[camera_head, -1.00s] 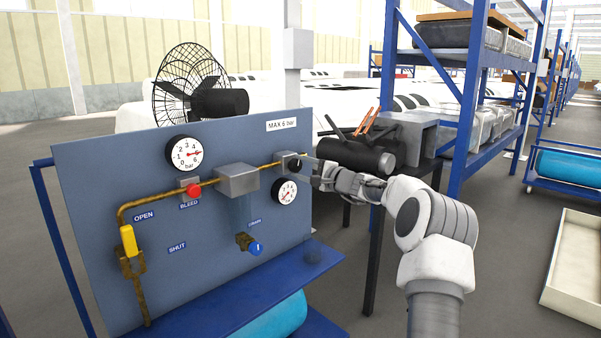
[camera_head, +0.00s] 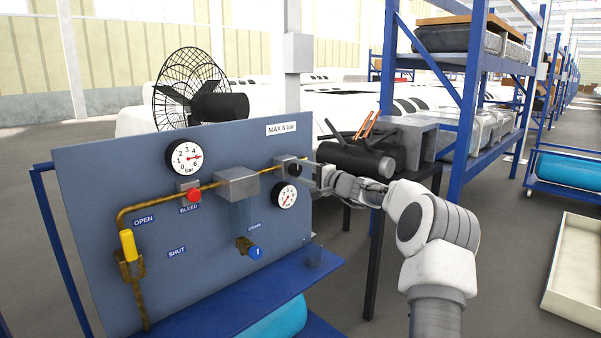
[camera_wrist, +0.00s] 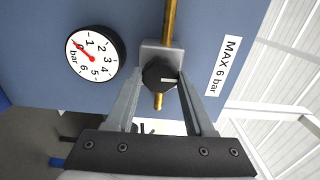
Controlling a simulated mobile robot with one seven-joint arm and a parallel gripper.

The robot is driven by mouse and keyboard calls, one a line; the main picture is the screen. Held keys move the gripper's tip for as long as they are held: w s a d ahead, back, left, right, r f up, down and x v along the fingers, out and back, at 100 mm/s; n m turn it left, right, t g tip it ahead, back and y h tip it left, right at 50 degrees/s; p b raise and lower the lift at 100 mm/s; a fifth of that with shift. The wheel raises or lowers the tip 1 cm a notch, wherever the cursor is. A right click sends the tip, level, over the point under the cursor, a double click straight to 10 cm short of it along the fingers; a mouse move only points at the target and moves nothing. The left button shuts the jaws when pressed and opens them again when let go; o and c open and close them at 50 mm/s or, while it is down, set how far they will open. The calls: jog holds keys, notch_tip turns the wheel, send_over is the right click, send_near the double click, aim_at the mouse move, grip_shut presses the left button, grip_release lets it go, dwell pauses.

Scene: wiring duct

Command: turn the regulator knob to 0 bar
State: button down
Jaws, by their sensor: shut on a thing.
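The black regulator knob (camera_wrist: 160,74) sits on a grey block on the brass pipe. It has a pale mark pointing right in the wrist view. My gripper (camera_wrist: 163,80) is shut on the knob, one finger on each side. In the head view my gripper (camera_head: 308,167) reaches the knob from the right and mostly hides it. The round gauge (camera_wrist: 95,57) beside the knob has its red needle near the 0 end of the scale, just before the 1. This gauge (camera_head: 284,196) is small in the head view, below the regulator block (camera_head: 287,170).
A second gauge (camera_head: 186,157) reads about 4 to 5 bar. A red BLEED button (camera_head: 193,195), yellow valve handle (camera_head: 128,245) and blue drain knob (camera_head: 256,253) are on the panel (camera_head: 90,200). A dark cylinder (camera_head: 355,160) lies on a stand behind my arm.

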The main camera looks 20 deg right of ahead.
jog(key=shift+c, duration=1.3)
grip_release()
jog(key=shift+s, duration=0.1)
jog(key=p+v, duration=0.2)
jog(key=v, duration=1.5)
jog(key=shift+s, duration=0.15)
